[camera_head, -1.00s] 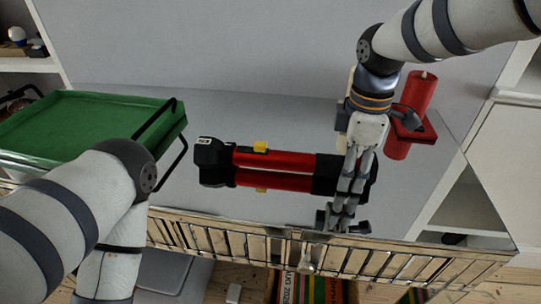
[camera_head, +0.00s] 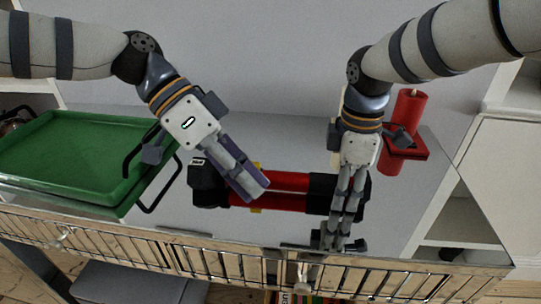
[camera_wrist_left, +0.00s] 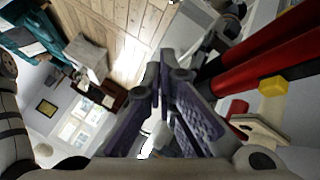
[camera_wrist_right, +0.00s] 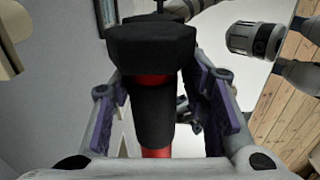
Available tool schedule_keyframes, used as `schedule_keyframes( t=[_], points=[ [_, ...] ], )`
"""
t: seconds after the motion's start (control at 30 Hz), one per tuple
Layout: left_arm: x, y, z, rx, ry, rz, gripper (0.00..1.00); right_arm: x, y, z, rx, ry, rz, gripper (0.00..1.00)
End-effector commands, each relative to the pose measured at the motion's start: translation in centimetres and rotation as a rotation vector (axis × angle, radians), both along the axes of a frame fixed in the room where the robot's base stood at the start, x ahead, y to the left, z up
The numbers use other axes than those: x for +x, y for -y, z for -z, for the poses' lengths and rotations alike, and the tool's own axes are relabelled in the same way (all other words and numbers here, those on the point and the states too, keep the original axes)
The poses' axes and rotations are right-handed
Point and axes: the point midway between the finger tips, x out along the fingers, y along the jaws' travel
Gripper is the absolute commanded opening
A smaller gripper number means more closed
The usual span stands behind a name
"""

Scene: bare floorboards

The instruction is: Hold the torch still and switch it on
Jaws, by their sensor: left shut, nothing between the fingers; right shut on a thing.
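The torch (camera_head: 286,181) is red with black ends and lies across the grey surface in the head view. A small yellow switch (camera_wrist_left: 273,86) stands out on its red body in the left wrist view. My right gripper (camera_head: 340,240) is shut on the torch's right black part, which fills the space between the fingers in the right wrist view (camera_wrist_right: 150,100). My left gripper (camera_head: 253,190) is shut and empty. In the head view it overlaps the torch's left half, hiding part of the body; in the left wrist view the torch is beside the fingers.
A green tray (camera_head: 75,150) with black handles stands at the left. A red candle (camera_head: 408,105) in a red holder is at the right, close to my right wrist. A slatted wooden edge (camera_head: 215,262) runs along the front.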

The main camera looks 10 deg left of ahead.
Motion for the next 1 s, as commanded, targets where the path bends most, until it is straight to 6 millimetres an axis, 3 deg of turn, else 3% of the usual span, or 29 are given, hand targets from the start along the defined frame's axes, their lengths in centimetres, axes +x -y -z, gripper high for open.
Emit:
schedule_keyframes(
  t=[0.2, 0.4, 0.8, 1.0],
  points=[
    [6.0, 0.9, -2.5, 0.196, 0.244, 0.191, 0.00, 0.0, 0.0, 0.1, -0.001, -0.001, 0.000, 0.05],
    [9.3, 2.4, -5.8, 0.335, 0.417, 0.342, 0.00, 0.0, 0.0, 0.1, -0.001, -0.001, 0.000, 0.05],
    [9.7, 2.7, -6.4, 0.358, 0.447, 0.370, 0.00, 0.0, 0.0, 0.1, -0.001, -0.001, 0.000, 0.05],
    [9.7, 3.5, -4.0, 0.357, 0.442, 0.371, 0.00, 0.0, 0.0, 0.1, -0.001, -0.002, 0.000, 0.05]
  ],
)
